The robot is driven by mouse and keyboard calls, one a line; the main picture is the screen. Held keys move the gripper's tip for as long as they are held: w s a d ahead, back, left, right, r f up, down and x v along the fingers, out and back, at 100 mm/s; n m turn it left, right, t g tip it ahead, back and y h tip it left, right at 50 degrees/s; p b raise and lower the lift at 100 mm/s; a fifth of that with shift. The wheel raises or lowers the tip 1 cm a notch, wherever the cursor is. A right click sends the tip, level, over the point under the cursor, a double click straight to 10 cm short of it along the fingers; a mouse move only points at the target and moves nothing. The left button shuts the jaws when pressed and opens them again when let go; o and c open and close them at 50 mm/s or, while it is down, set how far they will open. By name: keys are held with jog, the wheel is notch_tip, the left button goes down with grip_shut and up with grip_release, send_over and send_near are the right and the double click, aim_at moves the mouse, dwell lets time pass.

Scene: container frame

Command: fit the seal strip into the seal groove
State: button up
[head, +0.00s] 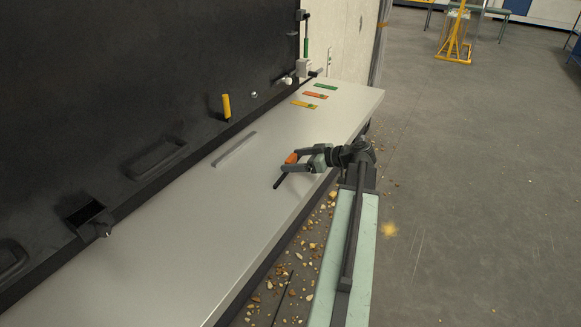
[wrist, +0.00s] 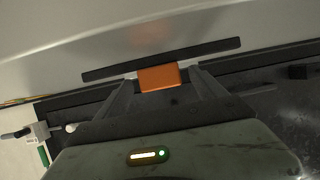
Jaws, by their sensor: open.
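The seal strip (head: 279,181) is a thin dark bar with an orange block (head: 291,158) on it, at the near edge of the pale grey ledge. In the wrist view the strip (wrist: 110,71) runs across ahead of the fingers, tilted up to the right, with the orange block (wrist: 158,78) at its middle. My gripper (head: 286,163) is open, its fingers on either side of the block. Whether they touch it, and whether the strip rests on the ledge, I cannot tell. A narrow pale slot or bar (head: 234,149) on the ledge, left of my gripper, may be the seal groove.
A dark upright panel (head: 130,75) with recesses and a yellow handle (head: 226,105) borders the ledge (head: 190,215) on the left. Yellow, orange and green tags (head: 314,95) lie at its far end. Rubble (head: 308,245) lies on the floor below. The ledge's near-left part is bare.

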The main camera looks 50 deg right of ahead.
jog(key=shift+x, duration=1.05)
jog(key=shift+c, duration=0.7)
jog(key=c, duration=1.4)
jog(key=shift+o, duration=0.2)
jog(key=shift+r, duration=0.1)
